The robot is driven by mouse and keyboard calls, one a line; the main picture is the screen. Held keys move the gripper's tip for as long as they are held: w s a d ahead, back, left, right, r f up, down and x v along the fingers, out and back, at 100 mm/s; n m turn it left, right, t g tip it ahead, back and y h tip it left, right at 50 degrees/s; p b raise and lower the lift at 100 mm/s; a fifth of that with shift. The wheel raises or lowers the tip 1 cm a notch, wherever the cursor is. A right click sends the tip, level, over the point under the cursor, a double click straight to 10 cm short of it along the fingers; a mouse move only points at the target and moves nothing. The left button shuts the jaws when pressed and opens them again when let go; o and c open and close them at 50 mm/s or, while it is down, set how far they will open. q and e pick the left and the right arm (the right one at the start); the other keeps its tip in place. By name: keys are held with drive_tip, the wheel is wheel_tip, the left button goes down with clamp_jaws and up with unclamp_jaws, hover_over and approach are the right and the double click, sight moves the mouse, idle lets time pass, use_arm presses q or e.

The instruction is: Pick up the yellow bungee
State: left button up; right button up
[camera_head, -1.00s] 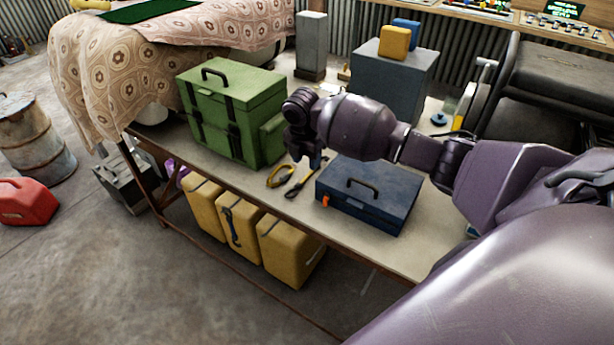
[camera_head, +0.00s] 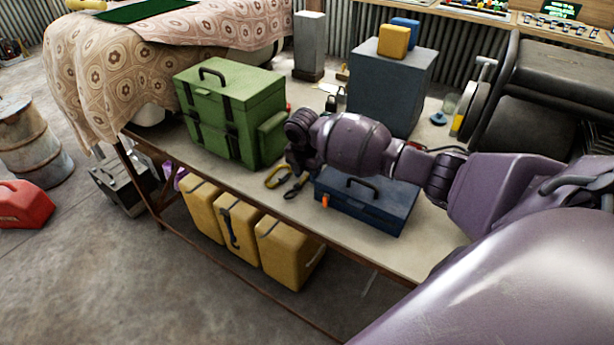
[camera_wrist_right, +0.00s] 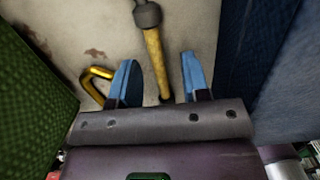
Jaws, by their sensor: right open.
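A yellow, rod-like piece with a dark knobbed end, seemingly the yellow bungee (camera_wrist_right: 154,55), lies on the table in the right wrist view. It runs between the two blue fingertips of my right gripper (camera_wrist_right: 160,80), which is open. My left gripper is not in view.
A green case (camera_head: 240,120) stands close on the left, and a dark blue toolbox (camera_head: 368,206) close on the right. A grey box (camera_head: 392,95) stands behind. Yellow canisters (camera_head: 285,250) are below the table (camera_head: 330,247). The floor in front is clear.

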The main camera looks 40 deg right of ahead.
sight(307, 175)
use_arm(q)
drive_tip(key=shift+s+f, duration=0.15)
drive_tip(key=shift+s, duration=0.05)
use_arm(e)
clamp_jaws()
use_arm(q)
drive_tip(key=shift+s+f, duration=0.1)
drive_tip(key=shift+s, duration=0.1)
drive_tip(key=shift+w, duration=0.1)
use_arm(e)
drive_tip(key=shift+r, duration=0.2)
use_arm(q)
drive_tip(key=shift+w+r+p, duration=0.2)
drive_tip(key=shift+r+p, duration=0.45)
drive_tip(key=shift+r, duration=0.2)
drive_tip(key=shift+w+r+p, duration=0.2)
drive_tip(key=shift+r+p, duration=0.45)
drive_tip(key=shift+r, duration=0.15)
use_arm(e)
wheel_tip(307, 175, up, 20)
drive_tip(key=shift+f, duration=0.15)
